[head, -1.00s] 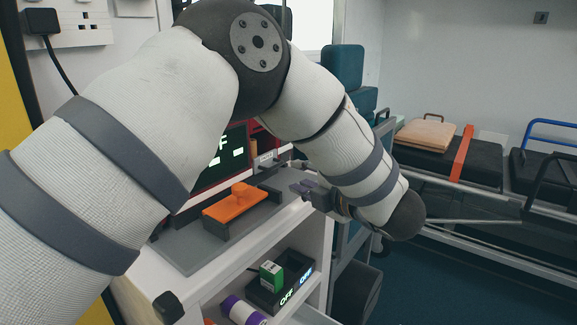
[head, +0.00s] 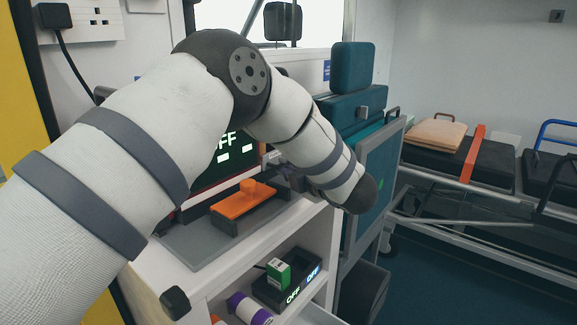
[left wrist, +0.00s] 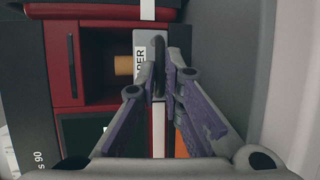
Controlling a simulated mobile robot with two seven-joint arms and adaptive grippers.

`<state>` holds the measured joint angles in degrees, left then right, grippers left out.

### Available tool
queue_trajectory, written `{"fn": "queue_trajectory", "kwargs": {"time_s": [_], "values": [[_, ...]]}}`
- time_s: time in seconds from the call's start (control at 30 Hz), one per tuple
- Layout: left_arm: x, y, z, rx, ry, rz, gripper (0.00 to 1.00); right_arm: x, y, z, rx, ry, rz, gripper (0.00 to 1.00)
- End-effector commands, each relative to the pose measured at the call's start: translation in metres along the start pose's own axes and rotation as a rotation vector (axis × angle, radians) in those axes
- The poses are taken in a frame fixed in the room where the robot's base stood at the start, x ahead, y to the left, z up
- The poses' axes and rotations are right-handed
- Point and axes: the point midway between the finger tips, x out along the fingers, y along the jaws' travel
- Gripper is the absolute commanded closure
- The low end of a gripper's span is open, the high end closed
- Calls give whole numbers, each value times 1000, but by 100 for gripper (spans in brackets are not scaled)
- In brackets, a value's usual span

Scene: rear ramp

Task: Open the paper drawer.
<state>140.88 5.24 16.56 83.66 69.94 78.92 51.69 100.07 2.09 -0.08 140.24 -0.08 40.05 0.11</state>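In the head view, my left gripper (head: 286,178) is beside the right side of the monitor unit (head: 226,165), whose screen reads "OFF". Its fingers are partly hidden there by the wrist and forearm. How far the drawer stands out cannot be told. My right gripper is not in view.
A red-edged recess (left wrist: 100,82) holding a tan cylinder lies beside the handle. An orange block (head: 243,202) sits on the grey counter. Below are a green box (head: 278,273) and a purple-banded bottle (head: 247,309).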

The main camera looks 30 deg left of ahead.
Motion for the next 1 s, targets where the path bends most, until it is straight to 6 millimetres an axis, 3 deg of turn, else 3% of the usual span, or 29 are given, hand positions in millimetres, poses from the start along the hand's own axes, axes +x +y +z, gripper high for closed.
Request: {"fn": "queue_trajectory", "kwargs": {"time_s": [0.23, 0.6, 0.77, 1.0], "values": [[-13, -1, 6, -1, -3, 3, 100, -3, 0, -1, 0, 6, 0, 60], [-92, -21, 39, -1, -4, 3, 100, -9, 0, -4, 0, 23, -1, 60], [-103, -24, 43, -1, -1, 1, 100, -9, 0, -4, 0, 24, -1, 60], [-104, -24, 43, -1, -1, 1, 100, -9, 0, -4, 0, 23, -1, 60]]}}
